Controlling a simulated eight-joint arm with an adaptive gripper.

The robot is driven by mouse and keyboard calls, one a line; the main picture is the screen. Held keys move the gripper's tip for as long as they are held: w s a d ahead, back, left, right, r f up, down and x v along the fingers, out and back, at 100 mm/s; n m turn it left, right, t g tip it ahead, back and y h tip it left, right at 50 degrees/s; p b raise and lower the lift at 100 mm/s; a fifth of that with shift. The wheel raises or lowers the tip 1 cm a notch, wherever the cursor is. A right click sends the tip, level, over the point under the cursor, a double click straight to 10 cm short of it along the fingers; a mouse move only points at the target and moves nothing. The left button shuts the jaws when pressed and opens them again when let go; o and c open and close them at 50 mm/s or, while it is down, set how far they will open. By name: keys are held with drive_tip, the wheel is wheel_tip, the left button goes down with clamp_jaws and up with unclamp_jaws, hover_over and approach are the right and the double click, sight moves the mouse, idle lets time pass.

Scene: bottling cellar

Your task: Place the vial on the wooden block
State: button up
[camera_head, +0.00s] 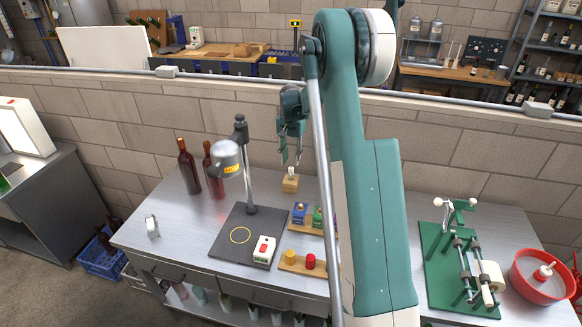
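The small wooden block (290,185) stands at the back of the steel table, near the wall. A small pale thing, which looks like the vial (291,172), is upright on top of the block; it is too small to see clearly. My gripper (291,162) hangs just above it, pointing down. Its two fingers are apart, with a gap between the tips, and I see nothing held between them. I cannot tell whether a fingertip touches the vial.
A stand with a lamp-like head (228,157) rises from a dark base plate (225,254) left of the block. Two dark bottles (188,168) stand farther left. A white-red box (264,249) and coloured pieces on wooden racks (290,263) are in front. A green fixture (440,270) and red bowl (524,286) are right.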

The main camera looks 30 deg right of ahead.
drive_tip(key=shift+r, duration=1.45)
drive_tip(key=s+a+r+n+t, duration=0.3)
drive_tip(key=s+a+r+n, duration=0.2)
drive_tip(key=s+a+r, duration=1.4)
drive_tip(key=s+a+n+t, duration=0.1)
drive_tip(key=s+a+n, duration=0.1)
drive_tip(key=s+a, duration=0.3)
drive_tip(key=s+a+f+n+t, duration=0.1)
drive_tip(key=s+a, duration=0.4)
drive_tip(key=s, duration=0.7)
drive_tip(key=s+a+n+t, duration=0.2)
drive_tip(key=s+a, duration=0.3)
drive_tip(key=s, duration=0.4)
drive_tip(key=shift+s+f+n, duration=0.15)
drive_tip(key=shift+f+n, duration=0.05)
drive_tip(key=shift+n, duration=0.2)
